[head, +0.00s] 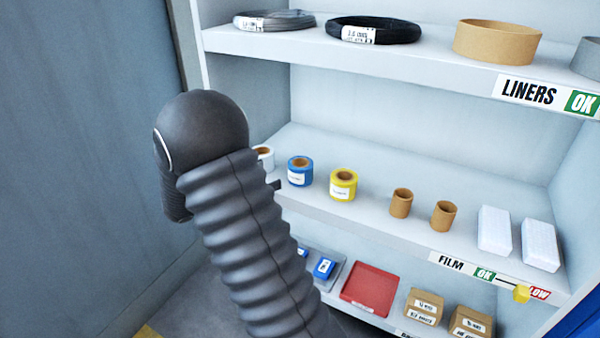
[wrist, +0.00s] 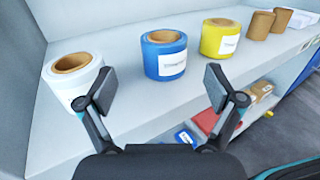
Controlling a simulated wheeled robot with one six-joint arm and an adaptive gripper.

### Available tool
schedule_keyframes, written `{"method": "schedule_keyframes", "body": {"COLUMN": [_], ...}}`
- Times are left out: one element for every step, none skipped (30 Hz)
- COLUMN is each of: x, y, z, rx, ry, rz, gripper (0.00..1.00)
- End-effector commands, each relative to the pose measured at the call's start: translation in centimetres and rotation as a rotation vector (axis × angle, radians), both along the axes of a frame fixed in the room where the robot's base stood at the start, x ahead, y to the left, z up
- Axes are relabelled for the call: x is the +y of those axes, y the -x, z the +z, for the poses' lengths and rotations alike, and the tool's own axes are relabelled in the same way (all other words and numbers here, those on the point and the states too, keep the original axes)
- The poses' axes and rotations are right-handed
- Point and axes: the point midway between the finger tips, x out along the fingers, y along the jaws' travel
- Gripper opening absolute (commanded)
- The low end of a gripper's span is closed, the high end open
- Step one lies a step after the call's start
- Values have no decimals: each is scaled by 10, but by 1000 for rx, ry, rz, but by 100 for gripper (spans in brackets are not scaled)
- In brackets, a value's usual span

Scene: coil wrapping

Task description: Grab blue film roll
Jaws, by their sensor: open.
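The blue film roll (head: 300,172) stands upright on the middle shelf, with a brown core and a white label. It also shows in the wrist view (wrist: 163,60), ahead of and above the gap between the fingers. My gripper (wrist: 160,92) is open and empty, its two pads apart, short of the roll and not around it. In the head view my own dark ribbed arm hides most of the gripper; only a small dark tip shows at its right edge, near the shelf. A white roll (wrist: 75,78) stands left of the blue roll, and a yellow roll (wrist: 219,38) stands right of it.
The middle shelf (head: 375,205) also holds bare brown cores (head: 401,203) and white packs (head: 495,230). An upper shelf (head: 430,62) with coils hangs above. A lower shelf holds a red tray (head: 370,288) and boxes (head: 424,306). Narrow gaps separate the blue roll from its neighbours.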

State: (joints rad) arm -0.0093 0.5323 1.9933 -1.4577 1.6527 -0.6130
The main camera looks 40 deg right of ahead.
Motion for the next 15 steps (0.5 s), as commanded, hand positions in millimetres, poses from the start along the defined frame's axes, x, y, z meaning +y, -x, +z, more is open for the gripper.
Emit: {"method": "schedule_keyframes", "body": {"x": [-11,-16,-23,-27,-31,-36,-39,-42,-44,-46,-47,-48,-50,-52,-56], "y": [3,3,4,5,5,6,6,7,7,7,7,7,8,9,10], "z": [0,0,0,0,0,0,0,0,0,0,0,0,0,1,1], "rx": [0,0,0,-1,-1,-1,-1,-1,-1,-1,-2,-2,-2,-2,-2], "ry": [0,0,-1,-1,-1,0,-1,-1,-2,-2,-2,-1,-1,-1,-1], "rz": [-5,-4,-4,-4,-3,-2,-3,-3,-1,-1,0,0,-1,-1,-3], "gripper": [92,92,92,92,92,92,92,92,92,92,92,92,92,92,92]}}
